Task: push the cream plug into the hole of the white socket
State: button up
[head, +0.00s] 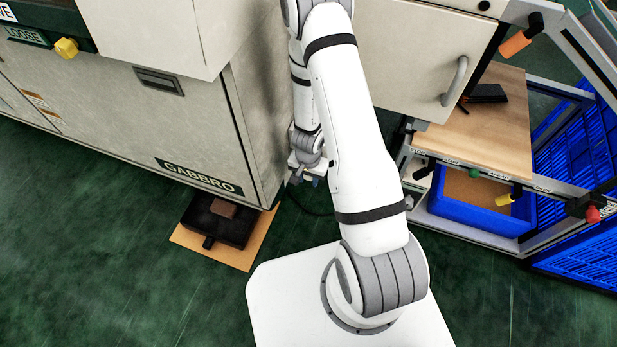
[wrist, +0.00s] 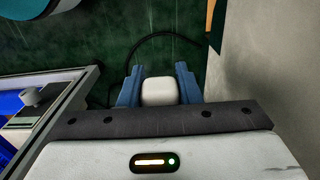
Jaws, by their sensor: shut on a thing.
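The cream plug (wrist: 159,91) sits between the two blue fingers of my gripper (wrist: 158,84) in the wrist view. The gripper is shut on it, with one finger at each side. A dark cable (wrist: 143,45) curves over the floor beyond the plug. In the head view my gripper (head: 308,179) is low beside the machine's right side, partly behind my arm, and the plug cannot be made out there. I cannot identify the white socket in either view. A small white piece (wrist: 31,96) shows at the left of the wrist view, but I cannot tell what it is.
A beige machine (head: 190,125) stands close left of my gripper, and its wall fills the wrist view's right side. At right are a metal-framed bench with a wooden top (head: 505,125), a blue bin (head: 480,222) and blue crates (head: 585,150). Green floor (head: 110,215) is open in front.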

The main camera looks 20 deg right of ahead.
jog(key=shift+w+d+p, duration=0.55)
jog(key=shift+w+p, duration=0.15)
jog(key=shift+p, duration=0.7)
jog(key=shift+w+d+p, duration=0.5)
jog(key=shift+w+p, duration=0.2)
jog(key=shift+p, duration=0.7)
jog(key=o, duration=1.1)
jog(key=shift+a+f, duration=0.1)
